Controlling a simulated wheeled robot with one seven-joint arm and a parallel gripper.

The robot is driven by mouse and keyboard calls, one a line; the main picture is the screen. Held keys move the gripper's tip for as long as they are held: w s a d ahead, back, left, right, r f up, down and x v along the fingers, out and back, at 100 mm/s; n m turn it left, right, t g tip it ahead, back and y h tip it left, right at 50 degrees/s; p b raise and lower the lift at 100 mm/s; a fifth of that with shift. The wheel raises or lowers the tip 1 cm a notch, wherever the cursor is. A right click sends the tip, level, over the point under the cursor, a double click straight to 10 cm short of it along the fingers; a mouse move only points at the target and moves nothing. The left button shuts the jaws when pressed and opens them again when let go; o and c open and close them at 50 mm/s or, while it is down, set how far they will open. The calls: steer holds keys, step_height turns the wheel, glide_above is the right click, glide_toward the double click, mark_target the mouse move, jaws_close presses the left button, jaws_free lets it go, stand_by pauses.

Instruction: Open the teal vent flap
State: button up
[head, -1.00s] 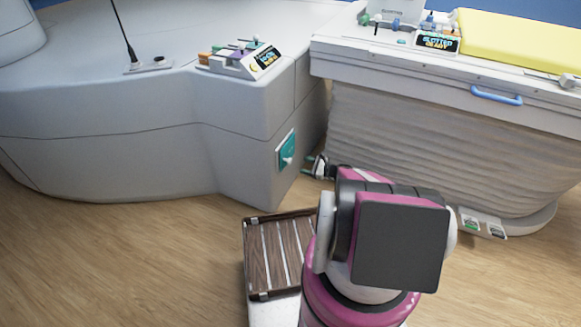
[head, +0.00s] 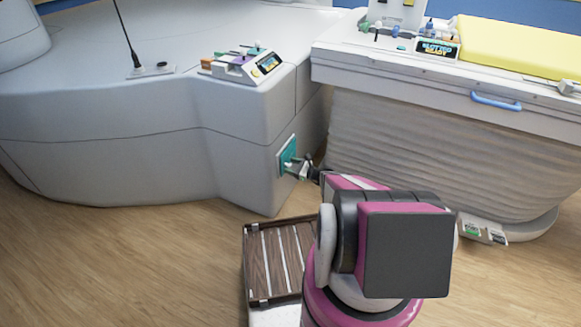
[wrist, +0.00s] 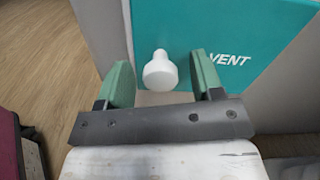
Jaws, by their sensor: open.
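The teal vent flap (head: 287,153) is set low on the side of the grey machine body, near its corner. In the wrist view the flap (wrist: 225,28) fills the top and reads "VENT". Its white knob (wrist: 160,71) stands out near the flap's lower left part. My gripper (wrist: 162,78) is open, with one green finger on each side of the knob. I see a gap between the knob and each finger. In the head view my gripper (head: 294,166) is at the flap and covers part of it. The knob is hard to make out there.
A bed with a pleated base (head: 420,145) stands close on the right, leaving a narrow gap by the machine corner. A small control panel (head: 243,66) sits on top of the machine (head: 120,165). Pedals (head: 483,230) lie at the bed's foot. Wooden floor (head: 130,250) is free at left.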

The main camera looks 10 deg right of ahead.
steer(key=shift+w+a, duration=0.2)
steer(key=shift+a, duration=0.1)
steer(key=shift+c, duration=0.3)
jaws_close()
steer(key=shift+d, duration=0.1)
